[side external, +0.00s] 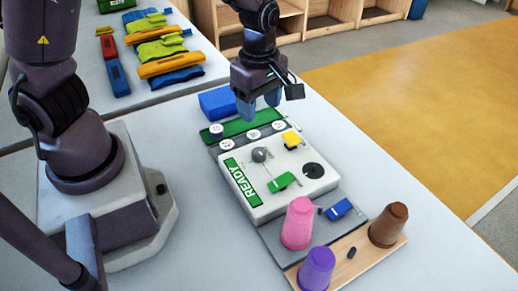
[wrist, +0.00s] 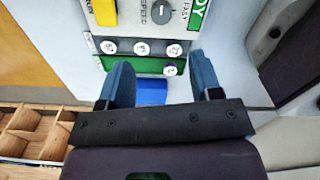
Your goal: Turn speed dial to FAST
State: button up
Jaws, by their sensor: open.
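The speed dial (side external: 260,154) is a round grey knob on the white control panel (side external: 262,201), right of the green READY label. My gripper (side external: 259,104) is open, with blue fingers pointing down, above the far end of the panel. It is apart from the dial. In the wrist view my gripper (wrist: 160,68) has nothing between its fingers.
White round tokens lie at the panel's far end, by a blue box (side external: 217,103). Pink (side external: 298,223), purple (side external: 317,269) and brown (side external: 389,224) cups stand nearer.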

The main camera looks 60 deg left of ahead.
aim_at(259, 151)
notch_tip(259, 151, down, 13)
jog(key=shift+r, duration=0.1)
dwell(0.4)
jog(key=c, duration=0.9)
